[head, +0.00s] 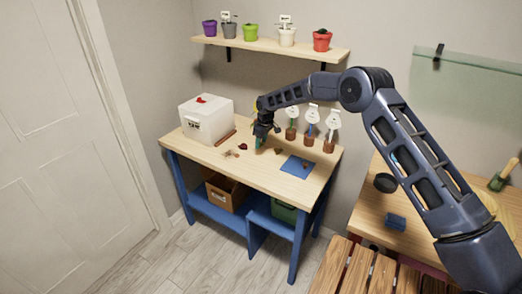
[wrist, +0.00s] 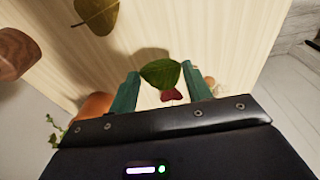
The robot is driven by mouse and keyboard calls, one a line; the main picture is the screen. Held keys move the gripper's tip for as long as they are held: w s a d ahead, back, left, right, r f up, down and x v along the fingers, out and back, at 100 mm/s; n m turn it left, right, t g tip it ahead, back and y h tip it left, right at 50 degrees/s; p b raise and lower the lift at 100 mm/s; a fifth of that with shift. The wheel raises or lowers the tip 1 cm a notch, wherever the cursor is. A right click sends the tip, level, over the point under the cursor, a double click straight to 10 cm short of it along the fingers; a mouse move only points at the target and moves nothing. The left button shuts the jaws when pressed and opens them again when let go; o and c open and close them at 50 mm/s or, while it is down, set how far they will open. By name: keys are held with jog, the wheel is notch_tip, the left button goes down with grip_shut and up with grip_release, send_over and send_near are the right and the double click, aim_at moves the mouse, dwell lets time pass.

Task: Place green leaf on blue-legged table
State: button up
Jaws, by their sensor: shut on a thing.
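The green leaf (wrist: 160,72) sits between the two teal fingers of my gripper (wrist: 159,78) in the wrist view, and the gripper is shut on it. In the head view my gripper (head: 261,141) is low over the middle of the blue-legged table (head: 200,157), pointing down. The leaf cannot be made out there. The pale wooden tabletop fills much of the wrist view, with a shadow beside the leaf. Whether the leaf touches the tabletop is not clear. A small red thing (wrist: 171,95) shows just below the leaf in the wrist view.
A white box (head: 207,120) stands at the table's left. A dark red piece (head: 242,146), a brownish leaf (head: 278,151) and a blue mat (head: 298,166) lie on the tabletop. Pots with white round markers (head: 311,128) line its back right. An olive leaf (wrist: 97,14) shows up close.

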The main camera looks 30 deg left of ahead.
aim_at(261, 154)
jog(key=shift+f, duration=2.5)
jog(key=shift+f, duration=0.15)
jog(key=o, duration=0.9)
jog(key=shift+o, duration=0.2)
notch_tip(261, 154, up, 12)
jog(key=d, duration=0.1)
jog(key=shift+d, duration=0.4)
jog(key=shift+r, duration=0.2)
